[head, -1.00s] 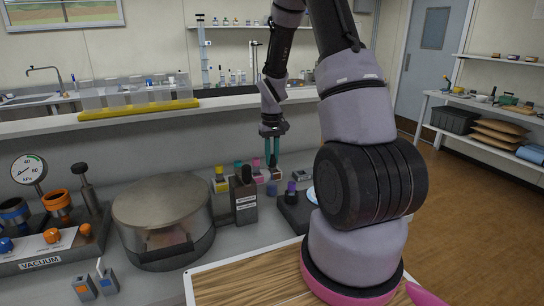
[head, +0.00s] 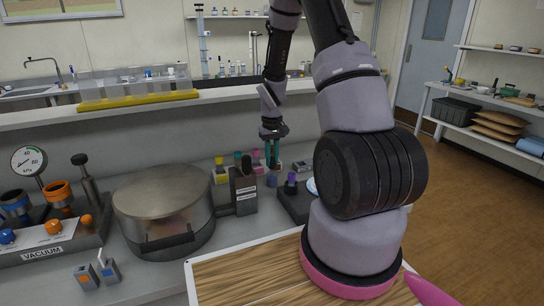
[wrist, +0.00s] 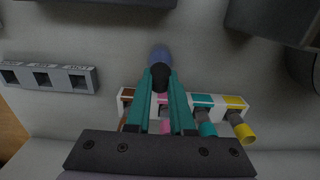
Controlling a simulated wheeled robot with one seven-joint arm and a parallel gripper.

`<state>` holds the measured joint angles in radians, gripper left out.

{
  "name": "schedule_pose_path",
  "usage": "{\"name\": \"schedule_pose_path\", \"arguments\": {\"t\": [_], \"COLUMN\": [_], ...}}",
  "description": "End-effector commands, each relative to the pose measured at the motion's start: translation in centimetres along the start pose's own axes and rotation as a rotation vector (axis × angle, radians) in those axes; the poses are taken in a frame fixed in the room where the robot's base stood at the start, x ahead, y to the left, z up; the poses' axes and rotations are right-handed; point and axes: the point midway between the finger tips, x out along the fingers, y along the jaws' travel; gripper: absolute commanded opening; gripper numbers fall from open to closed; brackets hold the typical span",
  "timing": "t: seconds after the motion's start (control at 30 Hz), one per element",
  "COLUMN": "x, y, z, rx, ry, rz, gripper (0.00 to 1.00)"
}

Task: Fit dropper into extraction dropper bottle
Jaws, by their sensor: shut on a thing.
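My gripper (head: 272,155) points down over the counter, its teal fingers shut on a dark dropper (wrist: 161,77) whose dark end shows between the fingertips in the wrist view. A blue-purple round thing (wrist: 161,54), which looks like the extraction dropper bottle, lies just beyond the dropper's end. In the head view the bottle (head: 272,181) stands on the counter directly below the fingers. I cannot tell whether dropper and bottle touch. The dropper's lower part is hidden.
A white rack (wrist: 233,111) with brown, pink, teal and yellow droppers stands close beside the fingers. A grey rack with square holes (wrist: 62,89) lies to the left in the wrist view. A purple-topped item (head: 291,179), a dark upright block (head: 243,190) and a round metal vessel (head: 163,205) stand nearby.

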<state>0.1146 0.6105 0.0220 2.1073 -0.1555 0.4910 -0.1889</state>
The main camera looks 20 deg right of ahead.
Motion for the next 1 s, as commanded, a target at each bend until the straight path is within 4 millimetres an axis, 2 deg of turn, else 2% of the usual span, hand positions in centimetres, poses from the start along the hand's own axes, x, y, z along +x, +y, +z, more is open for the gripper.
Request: {"name": "schedule_pose_path", "arguments": {"t": [0.13,0.17,0.2,0.23,0.53,0.63,0.77,1.0], "x": [0.6,0.6,0.5,0.5,0.5,-0.2,-2.2,-7.0], "y": [0.0,0.0,0.0,0.0,0.0,0.0,0.0,0.0], "z": [0.0,0.0,0.0,0.0,0.0,-0.1,-0.1,-0.1], "rx": [0.001,0.001,0.001,0.001,0.000,0.000,0.000,0.000], "ry": [-0.001,0.000,0.000,0.000,0.000,0.002,0.005,0.005], "rz": [0.000,0.000,0.000,0.000,0.000,0.000,0.000,0.001], "gripper": [0.05,0.32,0.48,0.56,0.56,0.56,0.56,0.56]}}
